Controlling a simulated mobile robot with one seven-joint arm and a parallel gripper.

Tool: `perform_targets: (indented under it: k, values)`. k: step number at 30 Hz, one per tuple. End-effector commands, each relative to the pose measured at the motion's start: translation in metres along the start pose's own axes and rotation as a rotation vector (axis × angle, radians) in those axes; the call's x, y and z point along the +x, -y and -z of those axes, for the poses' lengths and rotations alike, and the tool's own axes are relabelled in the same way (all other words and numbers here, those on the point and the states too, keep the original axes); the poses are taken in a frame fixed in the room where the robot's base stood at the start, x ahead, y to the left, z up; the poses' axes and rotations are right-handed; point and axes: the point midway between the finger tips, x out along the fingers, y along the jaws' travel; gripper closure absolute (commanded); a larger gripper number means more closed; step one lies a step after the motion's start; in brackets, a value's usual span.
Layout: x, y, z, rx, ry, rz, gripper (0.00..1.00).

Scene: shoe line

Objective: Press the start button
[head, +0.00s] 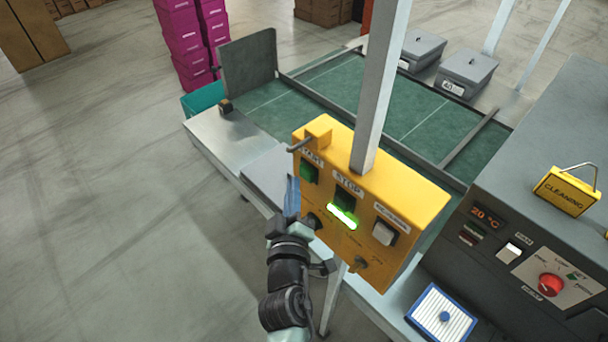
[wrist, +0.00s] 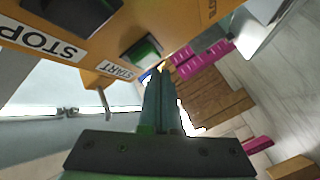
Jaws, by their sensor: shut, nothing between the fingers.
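The start button (head: 309,172) is a green square button at the left end of the yellow control box (head: 400,205), under a START label. It also shows in the wrist view (wrist: 142,50), upper middle, as a dark-framed button with a green face. My gripper (head: 292,190) is shut and empty, fingers pointing up, just left of and slightly below the start button in the head view. In the wrist view the closed fingertips (wrist: 162,76) are below and right of the button, with a visible gap in the picture. I cannot tell the depth between them.
A dark stop button (head: 345,199) sits right of the start button, above a lit green bar (head: 342,215). A small rod (head: 300,145) juts from the box near the START label. A grey machine (head: 530,250) stands right; the left floor is clear.

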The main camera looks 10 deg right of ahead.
Motion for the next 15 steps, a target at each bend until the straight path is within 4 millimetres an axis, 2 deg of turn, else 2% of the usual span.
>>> perform_targets:
  k: [7, 15]
  values:
    - [-0.003, 0.004, 0.002, 0.000, -0.003, 0.001, 1.00]
    - [-0.021, 0.019, 0.014, 0.001, -0.004, 0.002, 1.00]
